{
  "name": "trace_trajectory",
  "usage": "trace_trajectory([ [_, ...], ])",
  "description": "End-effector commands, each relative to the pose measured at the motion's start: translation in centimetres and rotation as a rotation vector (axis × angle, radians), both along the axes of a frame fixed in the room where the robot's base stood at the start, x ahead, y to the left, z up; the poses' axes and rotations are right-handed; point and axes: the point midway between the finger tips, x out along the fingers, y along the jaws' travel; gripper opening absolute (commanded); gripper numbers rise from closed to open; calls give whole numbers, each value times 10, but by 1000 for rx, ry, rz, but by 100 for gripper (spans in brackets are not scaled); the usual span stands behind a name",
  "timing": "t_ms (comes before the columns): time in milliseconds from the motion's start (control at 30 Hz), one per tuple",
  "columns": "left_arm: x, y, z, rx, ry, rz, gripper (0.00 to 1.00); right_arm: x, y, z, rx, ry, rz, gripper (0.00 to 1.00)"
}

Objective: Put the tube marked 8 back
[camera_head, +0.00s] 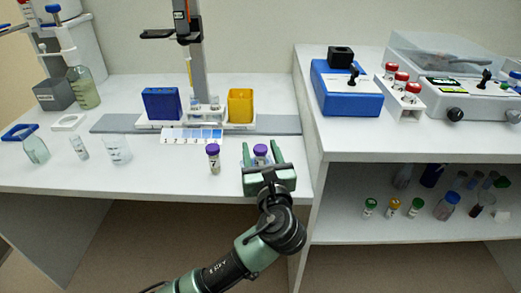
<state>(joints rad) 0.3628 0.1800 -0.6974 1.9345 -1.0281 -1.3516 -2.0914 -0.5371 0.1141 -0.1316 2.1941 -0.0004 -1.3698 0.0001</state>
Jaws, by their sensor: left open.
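My left gripper (261,147) is open at the front edge of the left bench, one green finger on each side of a purple-capped tube (261,151). The gripper hides the lower part of this tube, and I cannot read its mark. Another purple-capped tube, marked 7 (213,159), stands upright to the left of the gripper. A pale strip with numbered fields (192,136) lies behind them, in front of a stand with a tall grey column (198,70). My right gripper is not in view.
A blue block (161,104) and a yellow block (241,106) flank the column. Glassware, including a beaker (117,150), stands at the left. The raised right bench holds a blue device (346,90) and red-capped tubes in a white rack (405,105). Bottles stand on the shelf below.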

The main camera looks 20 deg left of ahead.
Motion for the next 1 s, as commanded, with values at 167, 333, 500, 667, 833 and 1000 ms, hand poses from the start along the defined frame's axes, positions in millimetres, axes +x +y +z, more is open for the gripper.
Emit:
trace_trajectory([
  [167, -5, -3, 2, -1, 0, -2, 52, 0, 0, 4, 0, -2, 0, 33],
  [333, -31, -17, 3, -2, 4, -4, 52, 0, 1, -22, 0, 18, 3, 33],
  [500, -65, -35, 3, -3, 3, -4, 52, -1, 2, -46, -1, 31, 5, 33],
  [667, -90, -47, 3, -3, 2, -2, 52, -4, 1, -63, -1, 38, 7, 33],
  [833, -104, -54, 2, -1, 0, -1, 52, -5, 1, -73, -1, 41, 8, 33],
  [1000, -107, -55, 3, -1, -2, 0, 52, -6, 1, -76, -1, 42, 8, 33],
])
